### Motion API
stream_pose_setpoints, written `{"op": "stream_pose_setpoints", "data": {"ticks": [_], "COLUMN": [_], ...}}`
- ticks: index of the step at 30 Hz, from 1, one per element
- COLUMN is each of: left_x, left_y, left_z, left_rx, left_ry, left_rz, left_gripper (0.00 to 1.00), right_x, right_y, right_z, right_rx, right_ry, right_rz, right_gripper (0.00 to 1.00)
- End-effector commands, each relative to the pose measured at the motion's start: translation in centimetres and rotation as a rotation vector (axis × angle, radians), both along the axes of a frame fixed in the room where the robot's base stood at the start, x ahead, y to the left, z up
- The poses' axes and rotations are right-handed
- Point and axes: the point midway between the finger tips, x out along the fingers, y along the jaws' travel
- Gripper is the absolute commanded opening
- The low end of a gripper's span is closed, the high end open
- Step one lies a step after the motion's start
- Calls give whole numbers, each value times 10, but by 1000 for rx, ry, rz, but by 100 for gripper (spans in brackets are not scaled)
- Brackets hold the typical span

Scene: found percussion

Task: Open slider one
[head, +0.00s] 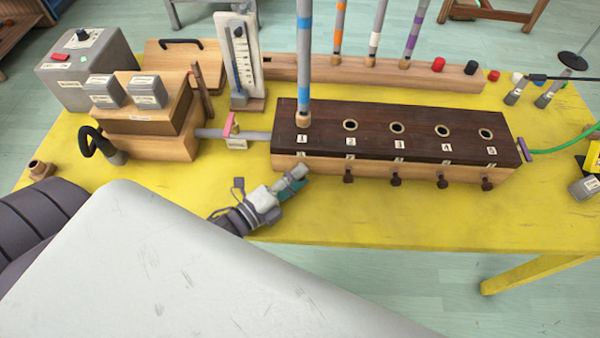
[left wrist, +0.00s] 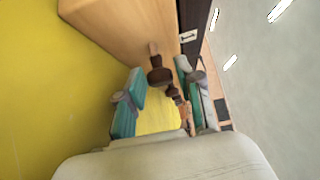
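The long wind chest (head: 420,173) has a dark top with holes labelled 1 to 5 and a light wooden front. Brown slider knobs, such as the one below hole 2 (head: 348,177), stick out of its front. Slider one's knob is hidden behind my left gripper (head: 295,181) in the head view. In the left wrist view, slider one's dark knob (left wrist: 160,76) on a short light stem shows near the label 1. My left gripper's fingers are open, one on each side of this knob; I cannot tell whether they touch it. My right gripper is out of view.
A blue-striped pipe (head: 304,60) stands upright in hole 1; the other holes are empty. A wooden rack (head: 430,75) with more pipes is behind. Bellows (head: 150,145) and a grey box (head: 90,68) stand left. The yellow table (head: 400,225) is clear in front.

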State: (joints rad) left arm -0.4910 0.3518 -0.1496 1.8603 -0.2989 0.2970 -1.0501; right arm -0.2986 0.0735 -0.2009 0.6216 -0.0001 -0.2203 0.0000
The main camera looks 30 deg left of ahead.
Motion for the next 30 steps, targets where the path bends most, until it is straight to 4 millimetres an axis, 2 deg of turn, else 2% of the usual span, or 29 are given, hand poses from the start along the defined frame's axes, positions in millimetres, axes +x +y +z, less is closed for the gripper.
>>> {"op": "stream_pose_setpoints", "data": {"ticks": [4, 12, 18, 19, 27, 30], "left_x": [8, 8, 8, 8, 7, 0], "left_y": [-3, -3, -3, -3, -3, -6], "left_z": [1, 0, 0, 0, 0, 0], "left_rx": [0, 0, 0, 0, 0, -1], "left_ry": [0, 0, 0, 0, 1, 3], "left_rz": [1, 0, 0, 0, 0, 1], "left_gripper": [36, 36, 3, 0, 0, 0], "right_x": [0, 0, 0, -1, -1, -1], "right_y": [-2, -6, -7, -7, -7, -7], "right_z": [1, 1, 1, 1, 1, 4], "right_rx": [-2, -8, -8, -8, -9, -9], "right_ry": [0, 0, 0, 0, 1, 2], "right_rz": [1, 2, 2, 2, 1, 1], "right_gripper": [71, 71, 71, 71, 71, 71]}}
